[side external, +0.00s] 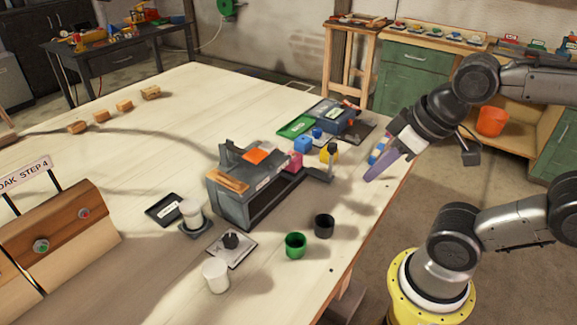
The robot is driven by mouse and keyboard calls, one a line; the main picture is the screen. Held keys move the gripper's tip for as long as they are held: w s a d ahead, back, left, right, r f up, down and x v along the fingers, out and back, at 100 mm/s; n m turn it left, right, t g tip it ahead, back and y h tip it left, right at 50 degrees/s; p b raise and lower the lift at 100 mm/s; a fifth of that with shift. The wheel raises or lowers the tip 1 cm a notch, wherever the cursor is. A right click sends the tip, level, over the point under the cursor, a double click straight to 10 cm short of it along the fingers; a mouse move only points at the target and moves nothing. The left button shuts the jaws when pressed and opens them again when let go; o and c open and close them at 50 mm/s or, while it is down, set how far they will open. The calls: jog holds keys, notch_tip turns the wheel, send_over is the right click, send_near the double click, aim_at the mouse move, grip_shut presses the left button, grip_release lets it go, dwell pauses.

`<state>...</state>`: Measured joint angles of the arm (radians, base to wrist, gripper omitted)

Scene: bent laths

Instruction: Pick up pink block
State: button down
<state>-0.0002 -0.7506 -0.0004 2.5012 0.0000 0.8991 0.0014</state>
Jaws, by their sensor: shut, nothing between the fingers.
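A small pink block (295,161) stands on the table right beside the grey machine-like fixture, near its right end. Its lower part is partly hidden by the fixture's edge. My gripper (370,173) is at the right, above the table's right edge, and points down to the left. It is shut and empty.
A blue block (303,145) and a yellow item (329,154) stand close to the pink block. The grey fixture (262,190) carries an orange piece (258,155). Green (295,245) and black (324,226) cups stand in front. The table's left middle is mostly clear.

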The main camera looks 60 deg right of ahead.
dwell(0.4)
jog(key=shift+c, duration=1)
grip_release()
